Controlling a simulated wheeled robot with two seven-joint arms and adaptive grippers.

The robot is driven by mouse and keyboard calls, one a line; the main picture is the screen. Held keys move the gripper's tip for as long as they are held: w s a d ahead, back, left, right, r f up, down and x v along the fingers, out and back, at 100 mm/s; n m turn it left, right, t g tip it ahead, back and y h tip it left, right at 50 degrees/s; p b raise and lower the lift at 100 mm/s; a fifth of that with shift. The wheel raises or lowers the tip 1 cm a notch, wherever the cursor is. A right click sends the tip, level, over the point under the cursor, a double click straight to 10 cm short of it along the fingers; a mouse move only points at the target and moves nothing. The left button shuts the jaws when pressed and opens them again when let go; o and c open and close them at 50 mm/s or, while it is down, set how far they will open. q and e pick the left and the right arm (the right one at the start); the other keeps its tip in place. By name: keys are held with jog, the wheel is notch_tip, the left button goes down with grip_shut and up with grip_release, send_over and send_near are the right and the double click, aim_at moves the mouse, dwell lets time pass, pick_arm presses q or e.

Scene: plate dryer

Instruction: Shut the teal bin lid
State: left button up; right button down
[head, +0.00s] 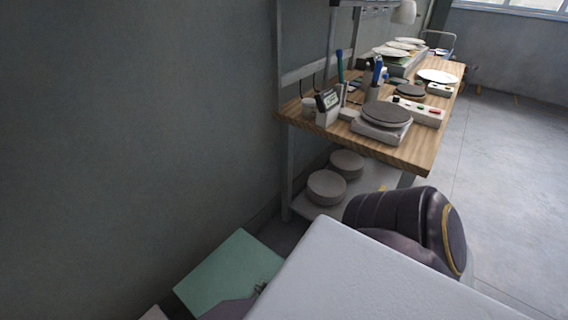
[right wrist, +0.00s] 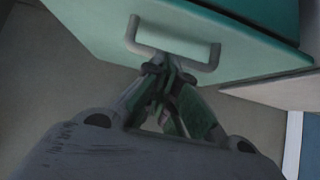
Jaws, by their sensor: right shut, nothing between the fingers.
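The teal bin shows a pale teal panel (head: 228,268) at the lower left in the head view, partly hidden by my right arm and a white surface. In the right wrist view, a flat pale teal face (right wrist: 92,25) carries a grey U-shaped handle (right wrist: 138,47). A darker teal part (right wrist: 245,22) runs along its upper right edge. How far the lid stands open cannot be told. My right gripper (right wrist: 168,68) is shut and empty, its fingertips at the handle's bar; whether they touch it is unclear. My left gripper is not in view.
A large white surface (head: 370,275) fills the front. A wooden bench (head: 400,148) with hotplates and plates stands behind, with round grey blocks (head: 327,187) on its lower shelf. A grey wall (head: 130,140) rises at left. Open floor (head: 520,180) lies at right.

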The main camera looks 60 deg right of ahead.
jog(key=shift+s+r+p, duration=0.1)
jog(key=shift+r+p, duration=0.45)
jog(key=shift+s, duration=0.25)
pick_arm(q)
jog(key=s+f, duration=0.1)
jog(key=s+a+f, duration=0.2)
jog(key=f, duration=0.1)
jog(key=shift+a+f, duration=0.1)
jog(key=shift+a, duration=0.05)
pick_arm(e)
jog(key=s+r, duration=0.1)
jog(key=s, duration=0.8)
jog(key=shift+s+a, duration=0.25)
